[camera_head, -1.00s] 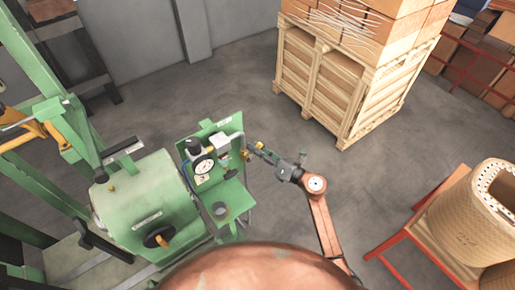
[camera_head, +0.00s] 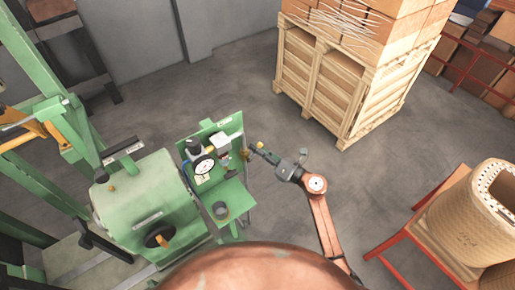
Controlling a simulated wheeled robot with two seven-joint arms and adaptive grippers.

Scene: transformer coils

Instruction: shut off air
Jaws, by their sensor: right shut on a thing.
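A green machine with a rounded tank (camera_head: 145,205) stands at the lower left. Its upright green panel (camera_head: 228,128) carries a round white gauge (camera_head: 204,165), a dark knob (camera_head: 193,146) and a pale block (camera_head: 220,143). A small brass fitting (camera_head: 245,154) shows at the panel's right edge. My right gripper (camera_head: 259,149) is just right of the panel. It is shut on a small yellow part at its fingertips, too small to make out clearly. My left gripper is not in view.
A green shelf with a round cup (camera_head: 220,209) sits below the panel. A wooden crate (camera_head: 325,85) stands at the back. A large tan coil (camera_head: 465,215) rests on a red-framed stand (camera_head: 420,225) at the right. Grey floor between them is clear.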

